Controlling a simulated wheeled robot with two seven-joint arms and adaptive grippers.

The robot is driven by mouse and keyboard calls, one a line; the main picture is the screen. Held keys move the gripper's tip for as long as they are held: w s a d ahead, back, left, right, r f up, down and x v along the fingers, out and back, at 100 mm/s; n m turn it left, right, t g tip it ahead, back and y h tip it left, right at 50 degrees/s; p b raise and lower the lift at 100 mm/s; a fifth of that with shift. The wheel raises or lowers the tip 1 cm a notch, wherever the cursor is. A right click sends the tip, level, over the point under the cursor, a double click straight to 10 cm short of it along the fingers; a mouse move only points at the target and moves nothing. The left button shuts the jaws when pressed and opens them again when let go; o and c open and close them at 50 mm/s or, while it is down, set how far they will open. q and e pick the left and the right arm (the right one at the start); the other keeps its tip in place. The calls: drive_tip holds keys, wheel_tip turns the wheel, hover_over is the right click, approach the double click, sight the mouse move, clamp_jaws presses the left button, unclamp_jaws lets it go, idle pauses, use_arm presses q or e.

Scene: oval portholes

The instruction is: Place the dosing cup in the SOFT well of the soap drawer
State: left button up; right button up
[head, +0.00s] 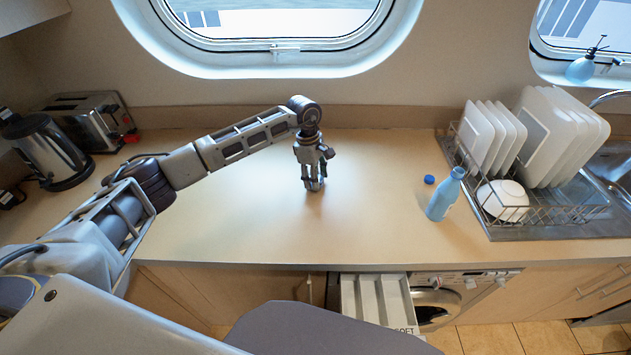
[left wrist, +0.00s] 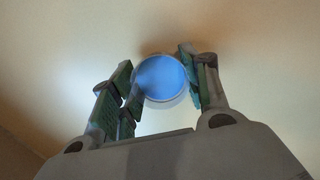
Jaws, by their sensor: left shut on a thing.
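My left gripper (head: 314,184) points down at the middle of the counter. In the left wrist view the fingers (left wrist: 160,85) are shut on the dosing cup (left wrist: 161,78), a round cup with a blue inside, held between them. In the head view the fingers mostly hide the cup. The soap drawer (head: 377,300) is pulled out below the counter's front edge, with pale compartments. The SOFT label (head: 404,330) shows at its near right end; the lower part is cut off by my own body. My right gripper is not in view.
A blue bottle (head: 445,195) stands on the counter at right, with a blue cap (head: 430,180) beside it. A dish rack (head: 545,212) with plates and a bowl is further right. A kettle (head: 48,150) and toaster (head: 90,118) stand at left. The counter between is clear.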

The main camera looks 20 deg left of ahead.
use_arm(q)
drive_tip(key=shift+r, duration=0.15)
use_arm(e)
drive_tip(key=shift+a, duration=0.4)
use_arm(q)
drive_tip(key=shift+r, duration=0.2)
drive_tip(key=shift+r, duration=0.15)
drive_tip(key=shift+r+b, duration=0.45)
drive_tip(key=shift+r, duration=1.6)
wheel_tip(320, 180, up, 5)
drive_tip(key=shift+f+b, duration=0.1)
drive_tip(key=shift+b, duration=0.2)
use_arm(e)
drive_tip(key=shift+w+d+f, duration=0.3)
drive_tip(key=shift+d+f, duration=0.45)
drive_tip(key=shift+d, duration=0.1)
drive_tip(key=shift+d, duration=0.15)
